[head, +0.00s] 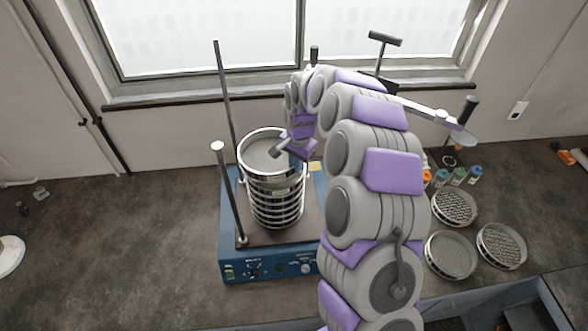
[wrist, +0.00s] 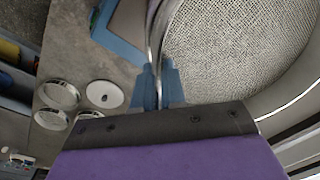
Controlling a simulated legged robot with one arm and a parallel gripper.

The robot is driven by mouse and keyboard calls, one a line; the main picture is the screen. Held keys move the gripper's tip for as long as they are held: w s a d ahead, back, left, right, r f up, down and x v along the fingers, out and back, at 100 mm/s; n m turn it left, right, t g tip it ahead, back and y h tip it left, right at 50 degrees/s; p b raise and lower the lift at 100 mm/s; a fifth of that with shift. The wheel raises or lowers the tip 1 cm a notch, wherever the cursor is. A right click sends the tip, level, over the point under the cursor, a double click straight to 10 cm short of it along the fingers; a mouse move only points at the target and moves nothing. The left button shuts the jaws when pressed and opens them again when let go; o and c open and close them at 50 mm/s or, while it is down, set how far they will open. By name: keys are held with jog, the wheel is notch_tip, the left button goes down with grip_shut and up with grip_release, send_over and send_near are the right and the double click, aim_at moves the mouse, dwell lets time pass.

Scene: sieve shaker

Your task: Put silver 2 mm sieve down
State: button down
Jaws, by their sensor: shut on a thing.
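My gripper (head: 294,150) is shut on the rim of the silver sieve (head: 262,150), at its right side. In the wrist view the two blue fingertips (wrist: 160,88) pinch the thin metal rim, and the fine mesh of the held sieve (wrist: 235,50) fills the upper right. The held sieve is at the top of a stack of silver sieves (head: 277,205) on the blue sieve shaker (head: 262,268). It sits a little left of the stack's line. I cannot tell whether it touches the stack. No size label is readable.
Several loose sieves, among them one (head: 455,207), another (head: 450,255) and a third (head: 502,246), lie on the bench right of my arm. Small bottles (head: 458,176) stand behind them. Upright rods (head: 226,110) flank the stack.

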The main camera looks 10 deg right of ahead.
aim_at(301, 177)
jog(key=d+f, duration=0.2)
jog(key=shift+s+f+p, duration=0.1)
jog(key=shift+f+p, duration=0.25)
jog(key=shift+a+f, duration=0.25)
jog(key=c, duration=1.3)
grip_release()
jog(key=shift+a, duration=0.75)
jog(key=shift+o, duration=0.5)
jog(key=shift+d+r, duration=0.1)
jog(key=shift+d, duration=0.8)
jog(key=shift+d+r, duration=0.15)
jog(key=shift+r, duration=0.1)
notch_tip(301, 177, up, 11)
jog(key=b, duration=0.2)
jog(key=s+r+n+g, duration=0.1)
jog(key=s+r+n, duration=0.15)
jog(key=s, duration=0.65)
jog(key=s+r+n, duration=0.2)
jog(key=s+r, duration=0.2)
jog(key=s, duration=0.5)
jog(key=s+d+f+n, duration=0.1)
jog(key=s+d+n, duration=0.1)
jog(key=s, duration=1)
jog(key=s+d+f+n+g, duration=0.1)
jog(key=s+d+n, duration=0.1)
jog(key=s, duration=1.1)
jog(key=shift+s+d+f+h, duration=0.2)
jog(key=shift+d+h, duration=0.1)
jog(key=shift+d, duration=0.25)
